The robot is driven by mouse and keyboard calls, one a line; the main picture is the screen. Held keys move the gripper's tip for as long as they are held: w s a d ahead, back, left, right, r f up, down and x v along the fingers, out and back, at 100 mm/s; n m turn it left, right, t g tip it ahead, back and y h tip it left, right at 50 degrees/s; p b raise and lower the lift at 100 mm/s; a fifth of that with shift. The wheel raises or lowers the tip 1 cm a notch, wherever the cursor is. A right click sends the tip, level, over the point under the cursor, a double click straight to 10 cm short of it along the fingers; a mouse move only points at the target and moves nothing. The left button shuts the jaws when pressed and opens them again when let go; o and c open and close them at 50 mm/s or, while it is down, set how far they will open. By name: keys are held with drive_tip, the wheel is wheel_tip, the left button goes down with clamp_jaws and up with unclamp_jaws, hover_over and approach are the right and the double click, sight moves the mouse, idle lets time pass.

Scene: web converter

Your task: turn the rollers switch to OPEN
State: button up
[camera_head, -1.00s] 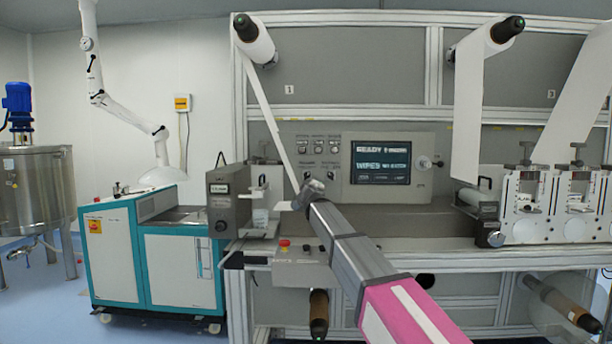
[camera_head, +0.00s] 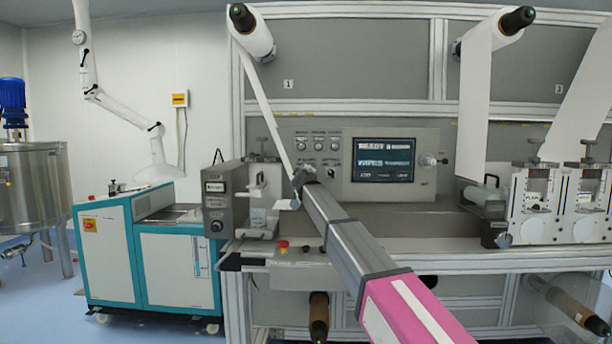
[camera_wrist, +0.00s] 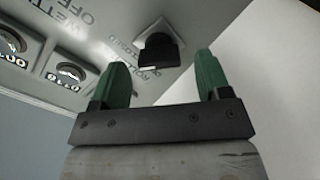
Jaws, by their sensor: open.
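The rollers switch (camera_wrist: 160,50) is a black knob on a light square plate in the wrist view. Inverted lettering beside it appears to include ROLLERS and CLOSED. My gripper (camera_wrist: 160,80) is open, with its two green fingers apart and nothing between the tips. The knob lies beyond the fingertips, roughly in line with the gap; I cannot tell whether they touch. In the head view my gripper (camera_head: 303,178) is at the lower left of the control panel (camera_head: 425,142) and hides the switch there.
Another switch (camera_head: 331,172) sits to the right of my gripper, with a row of knobs (camera_head: 318,145) above. A lit screen (camera_head: 383,160) is farther right. The white web (camera_head: 268,112) slants down close to my gripper. A grey box (camera_head: 218,200) stands to the left.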

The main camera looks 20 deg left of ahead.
drive_tip(key=shift+x, duration=1.2)
drive_tip(key=c, duration=0.9)
drive_tip(key=n, duration=0.5)
drive_tip(key=shift+f+n, duration=0.1)
drive_tip(key=shift+n, duration=0.2)
drive_tip(key=n, duration=0.6)
drive_tip(key=shift+n, duration=0.3)
